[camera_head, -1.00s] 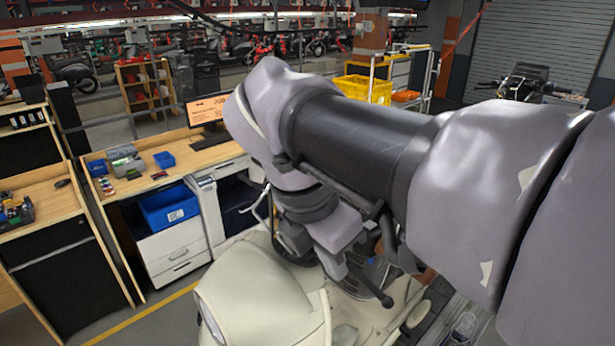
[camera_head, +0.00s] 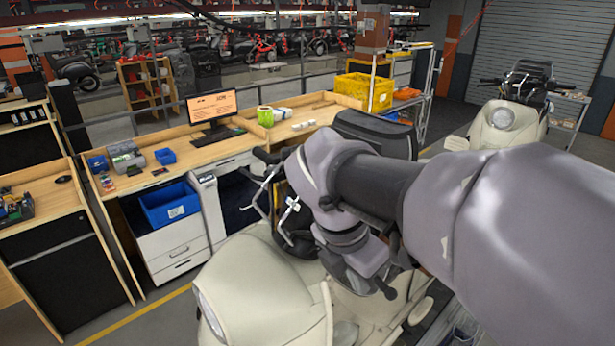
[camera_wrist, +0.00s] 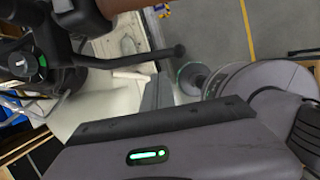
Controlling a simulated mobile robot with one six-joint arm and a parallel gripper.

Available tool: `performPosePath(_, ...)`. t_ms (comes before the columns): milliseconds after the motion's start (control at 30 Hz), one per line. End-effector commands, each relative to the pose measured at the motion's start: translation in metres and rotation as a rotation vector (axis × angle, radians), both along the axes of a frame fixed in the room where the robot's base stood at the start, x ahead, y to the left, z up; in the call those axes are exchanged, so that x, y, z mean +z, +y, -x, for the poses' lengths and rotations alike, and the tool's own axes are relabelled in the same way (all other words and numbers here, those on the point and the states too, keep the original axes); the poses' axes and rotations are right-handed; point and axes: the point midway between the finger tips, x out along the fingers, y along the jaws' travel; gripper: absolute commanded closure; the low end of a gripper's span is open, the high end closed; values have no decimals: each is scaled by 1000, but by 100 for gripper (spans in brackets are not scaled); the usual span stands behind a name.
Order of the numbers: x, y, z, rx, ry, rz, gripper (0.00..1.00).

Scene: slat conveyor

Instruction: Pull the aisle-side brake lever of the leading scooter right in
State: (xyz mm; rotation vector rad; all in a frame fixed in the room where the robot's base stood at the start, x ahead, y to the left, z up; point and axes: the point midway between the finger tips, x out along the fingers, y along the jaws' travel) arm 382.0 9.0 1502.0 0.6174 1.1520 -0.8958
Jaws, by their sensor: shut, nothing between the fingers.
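The leading scooter (camera_head: 265,290), cream-coloured, stands in the foreground of the head view. Its far handlebar grip (camera_head: 266,156) and silver parts show left of my arm. A black brake lever with a ball end (camera_wrist: 178,51) reaches across the upper wrist view from the dark handlebar controls (camera_wrist: 32,62). A ball-ended black rod (camera_head: 387,291), apparently this lever, shows below my wrist in the head view. My gripper (camera_wrist: 160,92) is shut and empty, with its fingers close to the lever. I cannot tell whether they touch it. My arm hides the near grip and the lever's root.
A wooden workbench (camera_head: 222,149) with a monitor (camera_head: 211,108) and a blue bin (camera_head: 170,205) stands left of the scooter. Another cream scooter (camera_head: 505,125) is behind at right. A yellow crate (camera_head: 362,92) is at the back. A yellow floor line (camera_head: 135,318) runs at lower left.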

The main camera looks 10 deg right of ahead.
Motion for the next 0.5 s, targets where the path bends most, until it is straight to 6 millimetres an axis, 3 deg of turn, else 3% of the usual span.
performPosePath(167, -1, -11, -6, 0, 1, -1, 100)
performPosePath(500, -1, -13, -7, 5, 1, -1, 100)
